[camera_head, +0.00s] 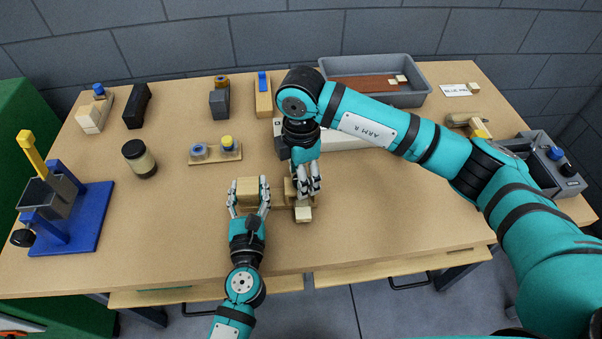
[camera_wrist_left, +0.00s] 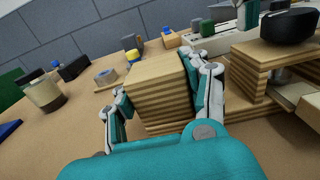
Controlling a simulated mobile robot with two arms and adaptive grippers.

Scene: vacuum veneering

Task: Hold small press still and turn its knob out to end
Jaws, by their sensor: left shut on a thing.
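The small press (camera_head: 275,208) is a layered light-wood piece near the front middle of the table. My left gripper (camera_head: 249,193) is shut on a block-shaped wooden part at its left; the fingers lie on both sides of this layered block (camera_wrist_left: 160,92) in the left wrist view. A wooden frame (camera_wrist_left: 270,62) with a round black knob (camera_wrist_left: 290,26) stands at the right in that view. My right gripper (camera_head: 308,186) points down over the press's right part. The head view hides the knob, and I cannot tell whether the right fingers touch it.
A board with two round pieces (camera_head: 215,155) and a dark-lidded jar (camera_head: 139,158) lie to the left. A blue-based device (camera_head: 75,220) stands far left. A grey tray (camera_head: 385,95) stands at the back.

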